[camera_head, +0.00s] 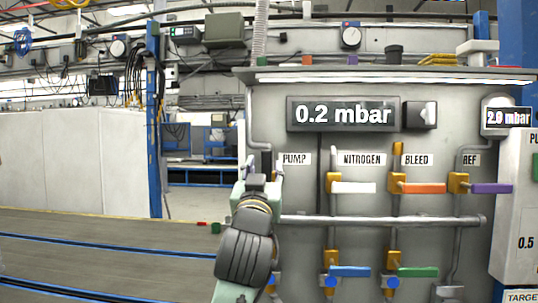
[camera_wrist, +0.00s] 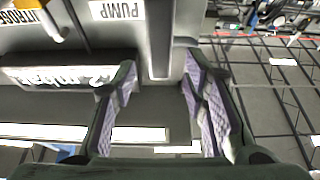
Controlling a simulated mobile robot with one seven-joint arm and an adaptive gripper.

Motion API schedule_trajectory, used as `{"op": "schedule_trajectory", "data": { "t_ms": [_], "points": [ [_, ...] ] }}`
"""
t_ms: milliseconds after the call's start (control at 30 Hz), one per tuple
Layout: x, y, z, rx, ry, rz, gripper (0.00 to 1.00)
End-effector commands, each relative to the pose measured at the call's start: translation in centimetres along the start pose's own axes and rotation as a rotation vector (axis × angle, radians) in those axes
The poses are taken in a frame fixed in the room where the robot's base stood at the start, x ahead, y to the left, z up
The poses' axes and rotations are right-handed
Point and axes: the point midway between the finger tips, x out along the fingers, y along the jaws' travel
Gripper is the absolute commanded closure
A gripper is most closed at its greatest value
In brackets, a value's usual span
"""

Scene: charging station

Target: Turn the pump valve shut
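The grey panel (camera_head: 300,250) has a PUMP label (camera_head: 295,159) at its left, also upside down at the top of the wrist view (camera_wrist: 117,10). My gripper (camera_head: 265,167) is raised in front of the pump position, just left of and below this label.
To the right are the nitrogen valve with white handle (camera_head: 354,187), bleed valve with orange handle (camera_head: 424,188) and reference valve with purple handle (camera_head: 490,188). A horizontal pipe (camera_head: 380,220) runs below. The display (camera_head: 343,114) reads 0.2 mbar. Open floor (camera_head: 100,250) lies left.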

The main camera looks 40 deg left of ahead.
Motion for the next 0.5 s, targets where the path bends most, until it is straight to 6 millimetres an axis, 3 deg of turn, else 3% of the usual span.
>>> {"op": "schedule_trajectory", "data": {
  "t_ms": [200, 500],
  "points": [
    [3.4, 0.0, -0.2, 0.002, 0.000, -0.001, 0.60],
    [4.4, 0.0, 0.0, 0.000, 0.001, -0.001, 0.60]
  ]
}}
